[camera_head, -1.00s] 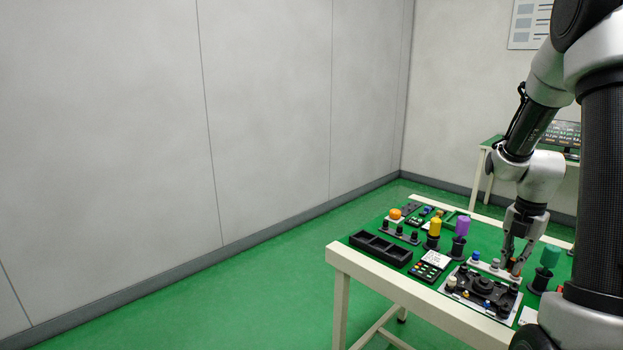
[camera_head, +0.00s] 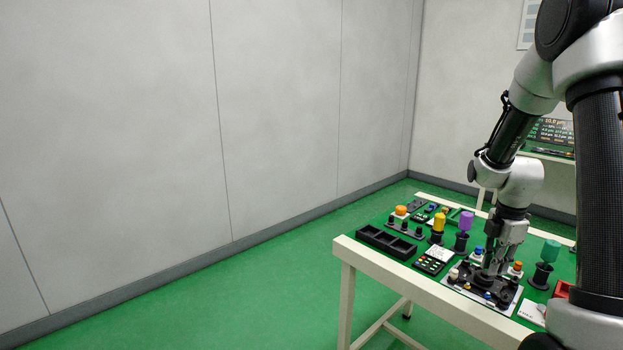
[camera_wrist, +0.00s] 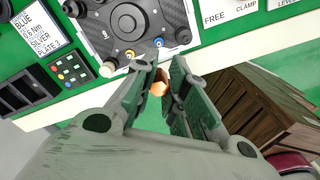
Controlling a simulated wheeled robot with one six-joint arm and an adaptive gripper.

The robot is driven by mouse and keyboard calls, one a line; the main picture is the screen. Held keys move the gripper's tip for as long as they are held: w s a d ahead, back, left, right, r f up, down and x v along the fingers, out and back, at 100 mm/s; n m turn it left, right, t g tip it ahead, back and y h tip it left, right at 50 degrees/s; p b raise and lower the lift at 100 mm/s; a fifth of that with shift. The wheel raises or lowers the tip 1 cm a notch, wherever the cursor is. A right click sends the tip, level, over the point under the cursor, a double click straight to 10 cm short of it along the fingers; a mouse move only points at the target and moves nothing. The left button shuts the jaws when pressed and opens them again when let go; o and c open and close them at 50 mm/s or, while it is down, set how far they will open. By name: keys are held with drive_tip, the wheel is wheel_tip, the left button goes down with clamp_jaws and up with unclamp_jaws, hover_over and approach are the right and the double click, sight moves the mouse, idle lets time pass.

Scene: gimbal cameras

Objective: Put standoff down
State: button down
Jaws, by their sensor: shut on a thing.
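The standoff (camera_wrist: 160,87) is a small copper-orange piece between the fingertips of my gripper (camera_wrist: 160,82) in the wrist view. My gripper is shut on it. In the head view my gripper (camera_head: 491,272) points down over the grey fixture plate (camera_head: 512,303), which carries black parts; the standoff cannot be made out there. In the wrist view the fixture (camera_wrist: 88,38) lies just beyond the fingertips, with a large black round part, a brass-tipped post (camera_wrist: 129,55) and a blue-tipped post (camera_wrist: 158,42). I cannot tell whether the standoff touches anything.
On the green table, a black compartment tray (camera_head: 388,243) stands at the left. A red bin (camera_head: 562,289) is at the right. A wooden crate (camera_wrist: 265,115) lies below the table edge.

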drive_tip(key=w+a+f+m, duration=0.1)
drive_tip(key=a+m, duration=0.1)
drive_tip(key=w+a+f+m, duration=0.1)
drive_tip(key=a+m, duration=0.2)
drive_tip(key=w+a+f+m, duration=0.1)
drive_tip(key=a+m, duration=0.1)
drive_tip(key=shift+w+a+m, duration=0.3)
drive_tip(key=shift+w+m, duration=0.05)
drive_tip(key=shift+m, duration=0.05)
drive_tip(key=w+a+f+m, duration=0.2)
drive_tip(key=a+f+m, duration=0.2)
drive_tip(key=a+m, duration=0.6)
drive_tip(key=shift+a+m, duration=0.35)
drive_tip(key=shift+m, duration=0.15)
drive_tip(key=shift+w, duration=0.1)
